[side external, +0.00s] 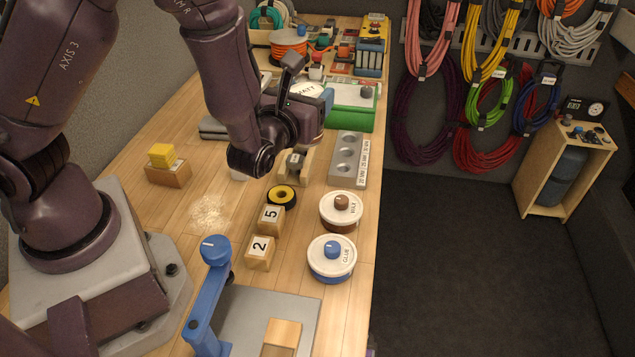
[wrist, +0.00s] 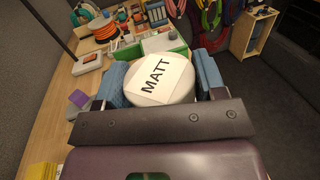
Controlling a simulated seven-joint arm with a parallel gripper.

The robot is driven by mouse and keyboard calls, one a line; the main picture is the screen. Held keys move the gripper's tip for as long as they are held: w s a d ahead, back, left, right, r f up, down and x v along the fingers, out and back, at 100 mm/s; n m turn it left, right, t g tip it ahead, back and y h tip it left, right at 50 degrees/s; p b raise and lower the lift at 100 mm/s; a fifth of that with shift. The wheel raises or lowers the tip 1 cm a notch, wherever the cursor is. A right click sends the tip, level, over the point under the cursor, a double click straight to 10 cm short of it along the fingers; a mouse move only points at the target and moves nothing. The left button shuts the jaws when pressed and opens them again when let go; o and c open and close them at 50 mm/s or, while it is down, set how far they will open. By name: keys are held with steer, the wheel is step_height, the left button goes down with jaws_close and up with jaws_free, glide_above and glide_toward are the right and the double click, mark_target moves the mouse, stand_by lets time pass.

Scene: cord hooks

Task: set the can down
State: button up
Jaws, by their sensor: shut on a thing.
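The can (wrist: 160,78) has a round white lid with a label reading MATT. In the wrist view it sits between the blue pads of my gripper (wrist: 162,86), which is shut on it. In the side external view the lid of the can (side external: 306,89) shows just behind my gripper (side external: 312,98), over the bench. The lower body of the can is hidden by my gripper, so I cannot tell whether it touches the bench.
A grey block with holes (side external: 347,160) and a green box (side external: 350,108) stand close by. A yellow-black roll (side external: 282,196), numbered blocks (side external: 260,250) and two round tins (side external: 332,259) are nearer. Bare wood (side external: 215,185) lies left. The bench's right edge is close.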

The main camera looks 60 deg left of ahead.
steer(key=shift+w+d+r+m+t+h, duration=0.1)
steer(key=shift+d+m+t+h, duration=0.1)
steer(key=shift+d, duration=0.35)
steer(key=shift+d+r+m+t+h, duration=0.1)
steer(key=shift+d+h, duration=0.1)
steer(key=shift+d, duration=0.3)
steer(key=shift+r, duration=0.3)
step_height(320, 180, up, 18)
steer(key=s+a+f+n+g+y, duration=0.3)
steer(key=s+f+n+g+y, duration=0.6)
steer(key=s+f+n+g, duration=0.55)
steer(key=s+d+f+n+g+h, duration=0.1)
steer(key=s+d+n+g+h, duration=0.4)
steer(key=n+g+h, duration=0.4)
steer(key=s+d+f+n+g+h, duration=0.1)
steer(key=s+d+n+g+h, duration=0.1)
steer(key=d+n+g+h, duration=0.65)
steer(key=w+d+r+n+t+h, duration=0.1)
steer(key=d+r+n+t+h, duration=0.5)
steer(key=d+n+t+h, duration=0.8)
steer(key=w+a+r+n+t+h, duration=0.1)
steer(key=w+r+n+t+h, duration=0.1)
steer(key=w+r+n+t, duration=0.75)
steer(key=shift+m+t, duration=0.45)
steer(key=shift+m, duration=0.5)
steer(key=f, duration=3.2)
steer(key=shift+w+a+f, duration=0.1)
steer(key=shift+w+a, duration=0.05)
steer(key=shift+w, duration=0.2)
